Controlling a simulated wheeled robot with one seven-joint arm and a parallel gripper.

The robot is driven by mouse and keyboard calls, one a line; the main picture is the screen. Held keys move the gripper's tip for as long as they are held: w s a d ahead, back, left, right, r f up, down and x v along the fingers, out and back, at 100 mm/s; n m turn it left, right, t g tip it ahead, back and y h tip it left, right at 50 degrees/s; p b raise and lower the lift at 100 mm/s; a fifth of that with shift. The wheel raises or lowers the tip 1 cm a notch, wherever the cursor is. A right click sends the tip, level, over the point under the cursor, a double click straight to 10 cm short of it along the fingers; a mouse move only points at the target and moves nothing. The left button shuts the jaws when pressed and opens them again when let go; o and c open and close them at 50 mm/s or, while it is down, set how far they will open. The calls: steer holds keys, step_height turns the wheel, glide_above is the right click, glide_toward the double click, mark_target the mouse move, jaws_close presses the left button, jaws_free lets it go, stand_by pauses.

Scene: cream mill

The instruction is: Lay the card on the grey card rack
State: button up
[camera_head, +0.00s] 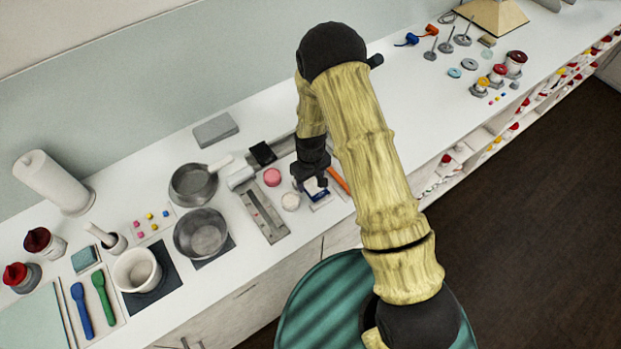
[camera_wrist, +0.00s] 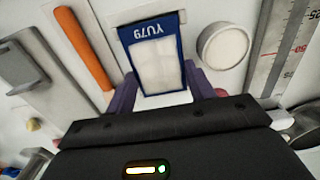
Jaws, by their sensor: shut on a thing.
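The card (camera_wrist: 153,33) has a blue border, a pale middle and the marking YU79. In the wrist view it lies between the two purple fingers of my gripper (camera_wrist: 160,86), which is shut on it. In the head view the card (camera_head: 316,189) shows as a small blue patch under my gripper (camera_head: 313,180). A pale grey plate (camera_wrist: 126,16) shows around the card's far end; whether they touch is unclear. A grey ridged piece (camera_wrist: 24,68) sits at the left of the wrist view. I cannot tell which of these is the grey card rack.
An orange stick (camera_wrist: 84,46) lies beside the card, and a round white-topped container (camera_wrist: 223,45) stands on the other side. A ruled metal scale (camera_wrist: 283,45) is beyond it. Pans (camera_head: 201,233) and a pink-topped pot (camera_head: 272,177) stand left in the head view.

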mark_target(311, 185)
steer(key=shift+f+b, duration=0.35)
steer(key=shift+f, duration=0.15)
steer(key=o, duration=0.9)
steer(key=shift+o, duration=0.2)
steer(key=shift+r, duration=0.1)
steer(key=shift+r+p, duration=0.35)
steer(key=shift+p, duration=0.2)
steer(key=shift+w+r+b, duration=0.1)
steer(key=shift+r+b, duration=0.1)
steer(key=shift+b, duration=0.2)
step_height(311, 185, up, 17)
steer(key=b, duration=0.6)
steer(key=shift+s, duration=0.3)
steer(key=shift+f, duration=0.1)
